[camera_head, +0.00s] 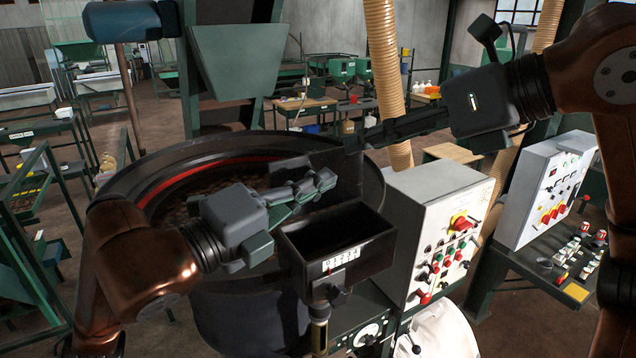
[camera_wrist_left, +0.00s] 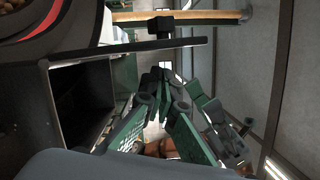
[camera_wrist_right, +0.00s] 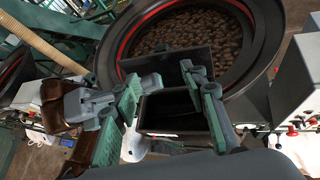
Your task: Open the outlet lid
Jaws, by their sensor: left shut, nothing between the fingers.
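The outlet box (camera_head: 362,262) is a dark open-topped box at the front of the roaster drum; its dark inside shows. The outlet lid (camera_head: 350,172) is a dark flat plate standing raised at the box's drum side. It also shows in the right wrist view (camera_wrist_right: 170,62) and edge-on in the left wrist view (camera_wrist_left: 125,50). My left gripper (camera_head: 328,178) is shut and empty, above the box and close to the lid. My right gripper (camera_head: 352,143) is open, its fingertips near the lid's upper edge. In the right wrist view its fingers (camera_wrist_right: 172,76) stand apart; contact with the lid is unclear.
The round drum (camera_head: 165,165) with brown beans and a red inner rim lies behind the box. A grey control cabinet (camera_head: 440,225) stands right of the box. A second panel (camera_head: 550,190) is further right. A beige hose (camera_head: 384,70) hangs behind.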

